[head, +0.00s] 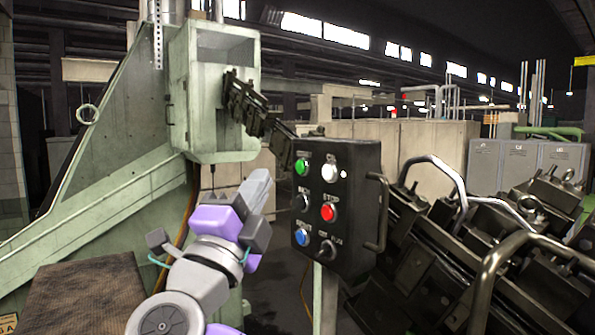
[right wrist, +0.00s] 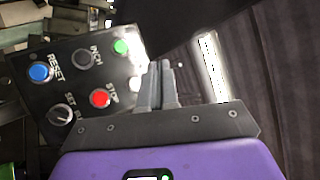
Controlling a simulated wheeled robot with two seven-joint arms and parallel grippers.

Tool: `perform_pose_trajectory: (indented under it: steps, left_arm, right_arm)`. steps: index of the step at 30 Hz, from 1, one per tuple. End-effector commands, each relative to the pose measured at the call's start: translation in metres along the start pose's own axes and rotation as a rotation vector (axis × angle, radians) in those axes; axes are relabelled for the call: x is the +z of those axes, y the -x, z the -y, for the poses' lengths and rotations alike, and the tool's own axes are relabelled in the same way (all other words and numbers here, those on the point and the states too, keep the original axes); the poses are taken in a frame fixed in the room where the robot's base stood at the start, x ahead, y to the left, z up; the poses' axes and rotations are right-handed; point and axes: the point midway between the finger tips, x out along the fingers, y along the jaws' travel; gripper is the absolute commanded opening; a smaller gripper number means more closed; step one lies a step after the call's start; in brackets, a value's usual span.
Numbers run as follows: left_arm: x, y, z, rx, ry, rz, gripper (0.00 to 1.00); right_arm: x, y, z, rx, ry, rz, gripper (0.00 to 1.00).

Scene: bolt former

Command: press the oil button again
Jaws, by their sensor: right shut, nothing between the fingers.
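The black control panel (head: 346,215) stands on a post, with buttons in two columns. Its white button (head: 329,173) is at the upper right, under a small label that seems to read OIL. My right gripper (head: 262,178), purple and grey, is left of the panel, its fingers pointing up and shut with nothing between them. In the right wrist view, the shut fingertips (right wrist: 160,68) overlap the panel's edge near the white button (right wrist: 136,84), which is mostly hidden. I cannot tell whether they touch it. My left gripper is out of view.
Close to the white button are the green button (head: 301,167) and the red STOP button (head: 328,212). The blue RESET button (head: 301,237) is lower left. A bent handle (head: 381,212) sticks out on the panel's right side. Dark machinery with metal handles (head: 455,180) fills the right.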

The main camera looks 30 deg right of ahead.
Motion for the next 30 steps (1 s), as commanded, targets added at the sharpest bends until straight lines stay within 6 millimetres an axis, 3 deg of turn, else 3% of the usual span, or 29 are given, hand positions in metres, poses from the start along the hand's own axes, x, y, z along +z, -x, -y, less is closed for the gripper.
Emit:
perform_pose_trajectory:
  steps: [13, 30]
  left_arm:
    - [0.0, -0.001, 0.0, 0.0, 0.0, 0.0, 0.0]
    - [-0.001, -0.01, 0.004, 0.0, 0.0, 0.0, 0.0]
  right_arm:
    - [-0.002, -0.004, -0.003, -0.001, -0.003, 0.004, 0.0]
    - [-0.037, -0.053, -0.04, -0.001, -0.002, 0.003, 0.0]
